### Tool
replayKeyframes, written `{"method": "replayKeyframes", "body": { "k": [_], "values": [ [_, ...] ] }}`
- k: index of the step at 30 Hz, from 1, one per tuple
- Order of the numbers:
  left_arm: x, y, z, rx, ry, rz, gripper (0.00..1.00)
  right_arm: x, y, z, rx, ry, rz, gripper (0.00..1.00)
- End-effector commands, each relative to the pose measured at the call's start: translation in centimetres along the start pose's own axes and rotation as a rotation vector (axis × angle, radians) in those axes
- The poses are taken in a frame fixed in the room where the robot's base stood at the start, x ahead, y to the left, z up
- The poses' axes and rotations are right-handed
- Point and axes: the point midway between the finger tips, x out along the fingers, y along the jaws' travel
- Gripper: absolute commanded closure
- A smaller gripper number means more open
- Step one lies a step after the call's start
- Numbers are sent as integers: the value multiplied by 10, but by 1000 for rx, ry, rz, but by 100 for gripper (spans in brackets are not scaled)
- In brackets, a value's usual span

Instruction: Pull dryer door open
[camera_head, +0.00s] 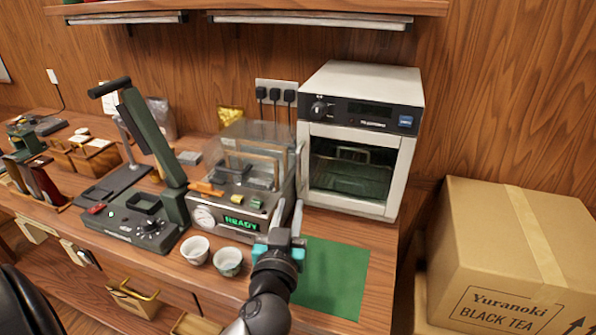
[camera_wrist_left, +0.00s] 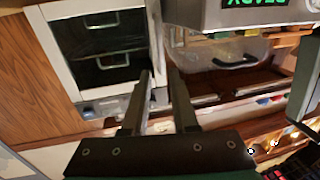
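The dryer (camera_head: 362,135) is a white box with a black control panel and a dark glass door (camera_head: 350,168); the door looks shut. A pale upright handle (camera_head: 300,165) runs along the door's left edge. My left gripper (camera_head: 286,215) is in front of and below the handle, fingers pointing toward the dryer, apart and with nothing seen between them. In the left wrist view, which is upside down, the fingers (camera_wrist_left: 160,100) stand apart near the door's handle edge, and the dryer door (camera_wrist_left: 100,45) fills the upper left. I cannot tell whether a finger touches the handle. My right gripper is not in view.
A press machine with a green READY display (camera_head: 241,224) stands close left of the gripper. Two white cups (camera_head: 195,250) sit in front of it. A green mat (camera_head: 330,280) lies clear before the dryer. A cardboard box (camera_head: 500,260) stands right of the counter.

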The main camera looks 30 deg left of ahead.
Motion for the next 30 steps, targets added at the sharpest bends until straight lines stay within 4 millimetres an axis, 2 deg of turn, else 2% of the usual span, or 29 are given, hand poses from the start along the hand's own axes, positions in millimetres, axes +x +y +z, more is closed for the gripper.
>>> {"method": "replayKeyframes", "body": {
  "k": [12,18,24,30],
  "values": [
    [72,-1,-2,3,2,-2,73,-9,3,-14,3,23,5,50],
    [100,0,0,2,0,0,73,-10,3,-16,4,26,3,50],
    [114,0,0,2,-1,-1,73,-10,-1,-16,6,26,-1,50],
    [118,0,1,1,-2,-1,73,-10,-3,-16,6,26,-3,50]
  ]
}}
